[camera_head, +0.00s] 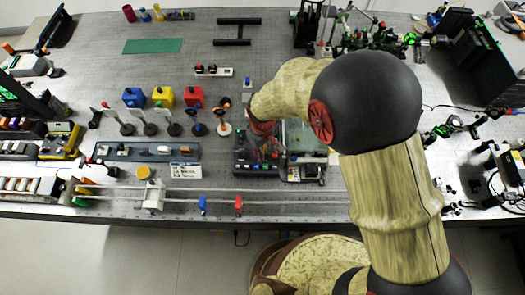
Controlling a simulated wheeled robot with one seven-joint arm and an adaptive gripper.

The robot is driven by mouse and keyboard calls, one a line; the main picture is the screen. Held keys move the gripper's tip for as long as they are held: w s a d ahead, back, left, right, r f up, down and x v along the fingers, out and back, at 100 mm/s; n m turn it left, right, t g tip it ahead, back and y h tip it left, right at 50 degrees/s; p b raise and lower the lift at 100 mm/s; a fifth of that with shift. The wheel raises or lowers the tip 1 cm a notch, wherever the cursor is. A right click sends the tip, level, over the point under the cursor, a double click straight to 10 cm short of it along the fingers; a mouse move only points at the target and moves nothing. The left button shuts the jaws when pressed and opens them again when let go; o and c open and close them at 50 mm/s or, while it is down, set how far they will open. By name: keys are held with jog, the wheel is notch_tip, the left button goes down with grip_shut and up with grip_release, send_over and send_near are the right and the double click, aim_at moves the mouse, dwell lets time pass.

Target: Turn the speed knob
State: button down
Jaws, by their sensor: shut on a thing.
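My gripper (264,145) points down over a dark bench device (242,167) near the middle front of the bench. Its fingers are small and partly hidden by my own wrist, and they are shut on the speed knob at the top of this device. The knob itself is hidden behind the fingers, so its turn angle cannot be seen.
A glass-topped unit (305,137) stands just right of my gripper. To the left are blue, yellow and red boxes (163,97) and several stands. A long rail (300,196) with sliders runs along the front edge. Bare bench lies behind, near a green mat (153,46).

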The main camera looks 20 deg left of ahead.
jog(key=m, duration=0.3)
jog(key=shift+m, duration=0.4)
jog(key=shift+r+m, duration=0.1)
jog(key=shift+m, duration=1.7)
jog(key=c, duration=2)
grip_release()
jog(key=shift+c, duration=0.2)
notch_tip(320, 180, up, 12)
